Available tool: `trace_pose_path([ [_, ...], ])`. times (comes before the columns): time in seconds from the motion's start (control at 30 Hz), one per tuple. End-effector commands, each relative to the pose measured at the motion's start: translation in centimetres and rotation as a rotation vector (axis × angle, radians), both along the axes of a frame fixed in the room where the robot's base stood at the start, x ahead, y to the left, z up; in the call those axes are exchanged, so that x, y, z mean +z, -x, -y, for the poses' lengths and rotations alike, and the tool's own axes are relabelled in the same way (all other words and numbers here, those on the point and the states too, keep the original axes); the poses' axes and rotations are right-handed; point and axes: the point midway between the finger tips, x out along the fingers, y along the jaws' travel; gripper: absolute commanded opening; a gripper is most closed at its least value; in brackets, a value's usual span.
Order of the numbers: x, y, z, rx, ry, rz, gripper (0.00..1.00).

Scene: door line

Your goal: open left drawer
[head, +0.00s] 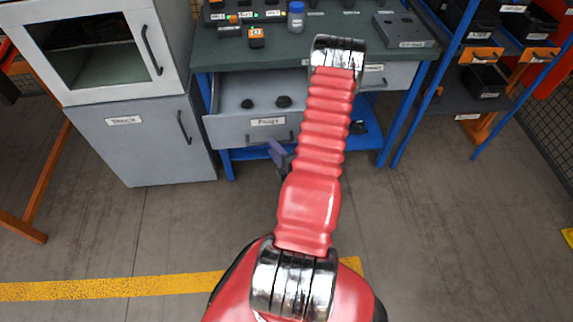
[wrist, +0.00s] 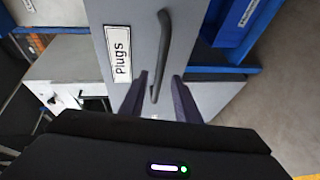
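The left drawer (head: 228,131), labelled "Plugs", is under the workbench. It stands pulled out, with two dark round items lying inside. Its front (wrist: 183,40) and dark bar handle (wrist: 163,50) fill the middle of the wrist view. My gripper (wrist: 160,76) has its two purple fingers apart, one on each side of the lower part of the handle, with gaps showing. In the head view my gripper (head: 277,152) is just in front of the drawer, partly hidden by my red arm.
A grey cabinet (head: 145,140) with a handle stands left of the bench. The green benchtop (head: 345,50) holds a blue-capped jar (head: 296,17) and a grey block (head: 404,30). Another drawer (head: 391,75) is at right, partly hidden by my arm. Open floor lies in front.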

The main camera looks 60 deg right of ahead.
Motion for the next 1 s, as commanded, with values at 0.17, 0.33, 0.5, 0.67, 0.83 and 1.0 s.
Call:
trace_pose_path([
  [0.17,0.4,2.3,-1.1,-0.005,-0.002,0.001,0.29],
  [0.33,0.8,4.1,-2.2,-0.005,-0.002,0.0,0.29],
  [0.5,1.1,5.7,-3.1,-0.005,-0.002,-0.002,0.29],
  [0.67,1.4,7.0,-3.9,-0.005,-0.003,-0.001,0.29],
  [0.83,1.6,8.1,-4.6,-0.003,-0.002,-0.001,0.29],
  [1.0,1.7,8.5,-4.9,-0.001,-0.002,0.0,0.29],
])
